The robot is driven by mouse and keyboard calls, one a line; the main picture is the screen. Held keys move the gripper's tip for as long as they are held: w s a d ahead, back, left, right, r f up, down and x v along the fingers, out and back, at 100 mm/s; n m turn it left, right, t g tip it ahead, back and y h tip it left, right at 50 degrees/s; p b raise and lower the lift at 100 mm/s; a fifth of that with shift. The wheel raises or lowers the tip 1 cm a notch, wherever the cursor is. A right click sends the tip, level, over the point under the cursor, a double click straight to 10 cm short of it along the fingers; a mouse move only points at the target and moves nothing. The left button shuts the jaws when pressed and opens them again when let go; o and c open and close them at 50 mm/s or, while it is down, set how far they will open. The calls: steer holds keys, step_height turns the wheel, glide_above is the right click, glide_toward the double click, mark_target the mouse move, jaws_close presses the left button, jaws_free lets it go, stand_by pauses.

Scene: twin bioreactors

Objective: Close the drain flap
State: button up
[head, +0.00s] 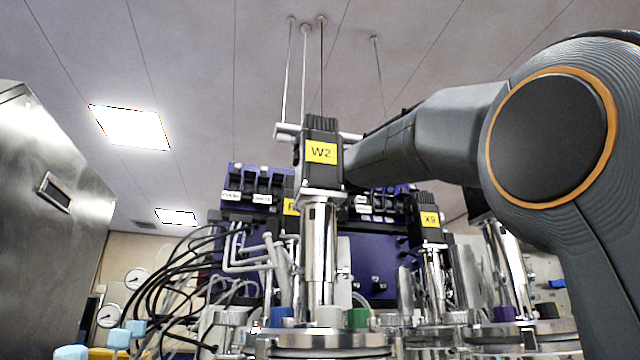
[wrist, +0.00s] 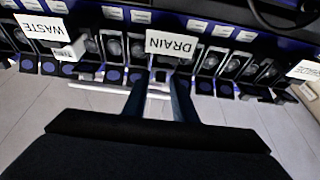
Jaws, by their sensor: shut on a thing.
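In the wrist view, the DRAIN label (wrist: 172,44) appears upside down on the pump rack. The drain flap (wrist: 159,79) lies just below it in the picture, between my gripper's two fingertips (wrist: 159,88). My gripper is shut on the flap; its dark fingers stand a flap's width apart. Most of the flap is hidden by the fingers, and its exact angle is hard to tell.
The blue pump rack (head: 262,185) stands behind the steel bioreactor tops. Neighbouring flaps (wrist: 113,75) sit close on both sides of my fingers. A WASTE label (wrist: 42,27) is at the left. Black cables (head: 185,275) hang left, beside a steel cabinet (head: 50,215).

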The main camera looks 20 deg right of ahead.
steer(key=o, duration=0.7)
steer(key=shift+b+v, duration=0.8)
steer(key=shift+v, duration=3.15)
